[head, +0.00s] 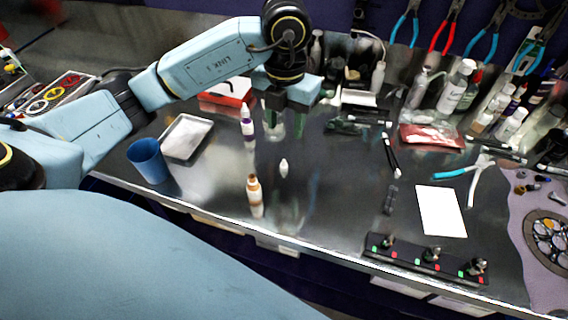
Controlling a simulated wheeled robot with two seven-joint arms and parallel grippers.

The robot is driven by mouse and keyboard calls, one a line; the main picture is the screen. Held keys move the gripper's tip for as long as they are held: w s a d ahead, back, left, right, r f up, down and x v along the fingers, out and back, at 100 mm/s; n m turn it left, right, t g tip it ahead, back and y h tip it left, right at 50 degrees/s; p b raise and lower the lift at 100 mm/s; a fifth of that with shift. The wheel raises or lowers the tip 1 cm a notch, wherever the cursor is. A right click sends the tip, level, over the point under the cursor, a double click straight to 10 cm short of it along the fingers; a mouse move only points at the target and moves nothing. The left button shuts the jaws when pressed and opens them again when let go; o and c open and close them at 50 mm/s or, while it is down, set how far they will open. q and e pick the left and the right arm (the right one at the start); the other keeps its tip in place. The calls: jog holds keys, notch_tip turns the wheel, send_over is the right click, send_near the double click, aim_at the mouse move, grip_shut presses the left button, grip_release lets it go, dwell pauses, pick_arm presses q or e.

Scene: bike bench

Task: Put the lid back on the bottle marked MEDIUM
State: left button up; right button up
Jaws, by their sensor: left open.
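My left gripper (286,128) points down over the far middle of the bench, its two fingers apart. I cannot tell whether anything stands between or behind them. A small white bottle with a purple band (247,122) stands just left of the gripper. A small white bottle with an orange-brown band and top (254,194) stands nearer the front edge. A small white pointed piece (283,168), perhaps a lid, is on the bench between the gripper and the front edge. No marking MEDIUM is readable on either bottle. My right gripper is out of view.
A blue cup (148,161) and a grey tray (186,137) are at left. A black strip with several knobs (428,256) lies along the front edge. A white card (441,211) and pliers (478,174) are at right. Several bottles (457,86) stand at the back right.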

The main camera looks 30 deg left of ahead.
pick_arm(q)
send_over(284, 164)
jog(key=f, duration=0.6)
jog(key=shift+w+f, duration=0.2)
jog(key=shift+f, duration=0.1)
notch_tip(284, 164, down, 5)
jog(key=shift+a+f, duration=0.15)
grip_shut()
